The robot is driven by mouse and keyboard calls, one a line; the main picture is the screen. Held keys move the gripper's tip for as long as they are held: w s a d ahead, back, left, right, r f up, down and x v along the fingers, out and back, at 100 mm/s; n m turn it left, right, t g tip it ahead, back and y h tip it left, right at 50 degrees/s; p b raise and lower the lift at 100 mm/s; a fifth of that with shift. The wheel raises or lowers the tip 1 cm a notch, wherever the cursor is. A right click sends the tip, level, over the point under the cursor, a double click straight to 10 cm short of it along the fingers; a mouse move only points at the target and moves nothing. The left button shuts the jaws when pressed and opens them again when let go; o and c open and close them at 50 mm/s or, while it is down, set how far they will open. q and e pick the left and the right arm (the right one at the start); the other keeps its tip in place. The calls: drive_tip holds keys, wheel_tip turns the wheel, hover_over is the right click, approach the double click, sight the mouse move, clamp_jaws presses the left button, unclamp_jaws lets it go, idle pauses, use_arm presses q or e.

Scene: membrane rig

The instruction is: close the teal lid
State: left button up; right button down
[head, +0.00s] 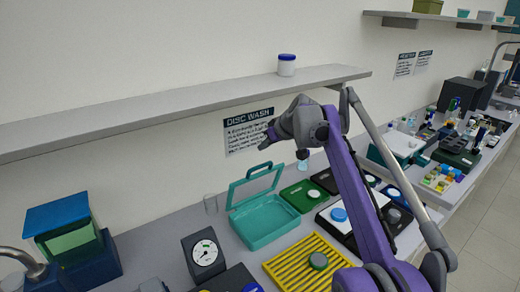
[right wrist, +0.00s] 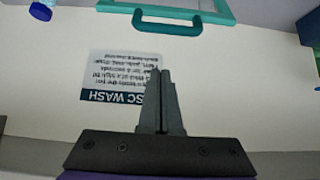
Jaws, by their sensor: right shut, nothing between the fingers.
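The teal box (head: 265,222) stands open on the bench, below the wall sign. Its teal lid (head: 232,194) is raised at the back of the box, with a clear panel inside a teal frame and a handle (head: 260,167) at its upper edge. In the right wrist view the lid's frame (right wrist: 215,14) and handle (right wrist: 165,29) show at the top, beyond my fingertips. My right gripper (head: 266,142) is shut and empty, above the lid in the head view and apart from it. My left gripper is not in view.
A wall shelf (head: 190,102) with a white, blue-capped jar (head: 286,65) runs above.

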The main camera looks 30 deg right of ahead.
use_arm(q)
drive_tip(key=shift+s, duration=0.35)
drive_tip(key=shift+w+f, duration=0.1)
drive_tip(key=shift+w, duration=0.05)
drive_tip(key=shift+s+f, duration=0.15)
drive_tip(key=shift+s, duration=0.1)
use_arm(e)
drive_tip(key=f, duration=0.2)
drive_tip(key=w+f, duration=0.1)
drive_tip(key=f, duration=0.1)
drive_tip(key=w+f, duration=0.1)
drive_tip(key=f, duration=0.1)
drive_tip(key=shift+f, duration=0.1)
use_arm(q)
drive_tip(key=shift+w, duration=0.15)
use_arm(e)
drive_tip(key=shift+s+f, duration=0.1)
drive_tip(key=shift+s, duration=0.05)
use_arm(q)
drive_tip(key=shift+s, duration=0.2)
use_arm(e)
drive_tip(key=shift+f, duration=0.1)
